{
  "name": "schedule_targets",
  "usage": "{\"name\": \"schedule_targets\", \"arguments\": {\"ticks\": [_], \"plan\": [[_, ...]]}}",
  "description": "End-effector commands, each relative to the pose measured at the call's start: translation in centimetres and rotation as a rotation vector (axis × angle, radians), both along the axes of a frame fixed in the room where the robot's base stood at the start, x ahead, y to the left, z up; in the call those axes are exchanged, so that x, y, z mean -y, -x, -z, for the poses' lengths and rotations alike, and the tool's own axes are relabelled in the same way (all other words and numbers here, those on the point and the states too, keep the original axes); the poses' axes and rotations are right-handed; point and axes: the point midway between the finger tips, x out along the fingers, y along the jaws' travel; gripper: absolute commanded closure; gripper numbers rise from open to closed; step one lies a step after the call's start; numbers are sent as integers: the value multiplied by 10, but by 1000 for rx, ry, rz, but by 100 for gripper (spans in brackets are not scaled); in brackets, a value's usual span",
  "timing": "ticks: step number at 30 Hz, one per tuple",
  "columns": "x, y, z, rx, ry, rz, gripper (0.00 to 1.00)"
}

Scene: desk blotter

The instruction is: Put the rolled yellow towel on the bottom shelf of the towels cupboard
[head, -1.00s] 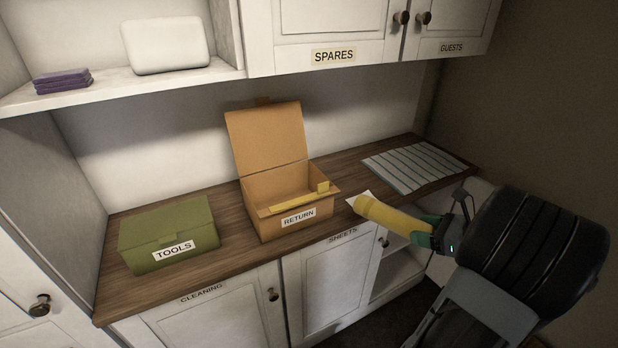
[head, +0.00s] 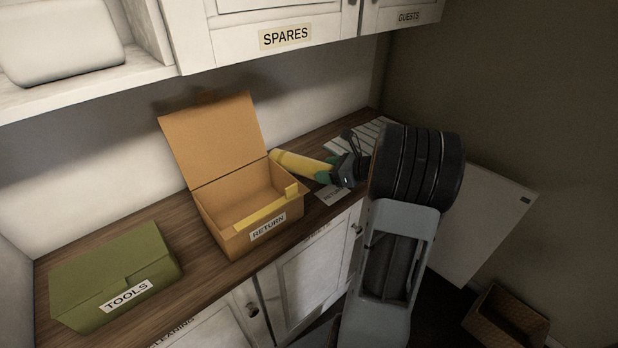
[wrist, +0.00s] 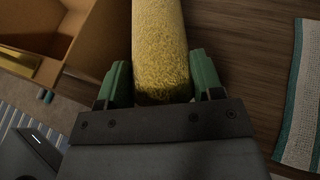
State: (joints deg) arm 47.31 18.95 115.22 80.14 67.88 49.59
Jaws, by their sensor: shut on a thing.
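The rolled yellow towel (head: 298,164) is in my gripper (head: 332,172), just right of the RETURN box and over the wooden counter. In the wrist view the towel (wrist: 160,40) runs straight out from between the green fingers of my gripper (wrist: 160,88), which are shut on its near end. I cannot tell whether the towel touches the counter or the box. No towels label is readable. A white panel (head: 480,225), apparently an open cupboard door, stands at the right. My arm hides the shelves beside it.
The open cardboard RETURN box (head: 225,222) has a yellow strip along its front. A green TOOLS box (head: 110,275) stands left. A striped cloth (head: 350,138) lies behind my gripper, and a small card (head: 332,195) below it. A brown basket (head: 507,318) is on the floor.

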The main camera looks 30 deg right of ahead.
Motion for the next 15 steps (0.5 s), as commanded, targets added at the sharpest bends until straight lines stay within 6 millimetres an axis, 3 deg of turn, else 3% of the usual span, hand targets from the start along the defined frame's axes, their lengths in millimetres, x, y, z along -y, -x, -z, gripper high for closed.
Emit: {"name": "schedule_targets", "arguments": {"ticks": [3,8,15], "plan": [[-13,-30,-2,0,-1,-5,67],[-23,-59,-1,0,0,-1,67],[-21,-56,28,-1,-3,3,67]]}}
